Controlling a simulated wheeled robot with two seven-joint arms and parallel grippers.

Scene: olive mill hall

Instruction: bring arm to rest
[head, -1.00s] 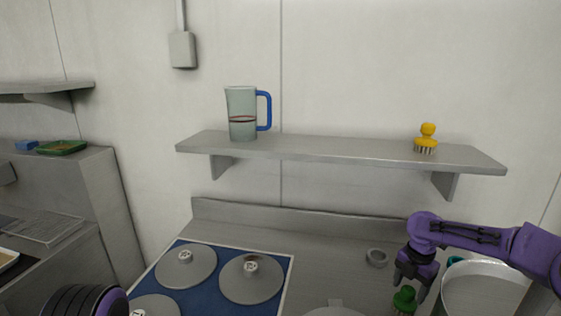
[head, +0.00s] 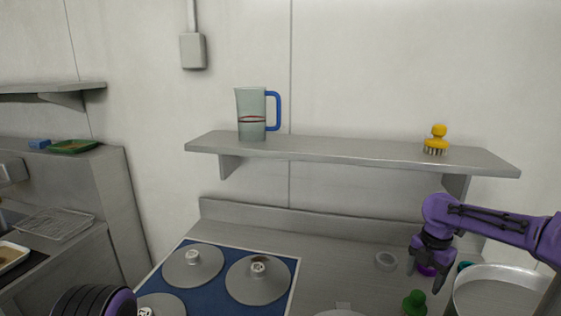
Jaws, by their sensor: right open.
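My right arm comes in from the right edge, and its purple and dark gripper (head: 424,276) hangs pointing down over the counter. Its jaws are open. A small green knobbed object (head: 415,302) stands on the counter just below and left of the fingers, apart from them. A small purple thing shows behind the fingers, mostly hidden. At the lower left only a rounded black and purple part of my left arm shows; my left gripper is out of view.
A shelf (head: 350,151) holds a jug with a blue handle (head: 252,115) and a yellow brush (head: 437,138). Round lids (head: 258,280) lie on a blue panel. Counter left of the ring is bare.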

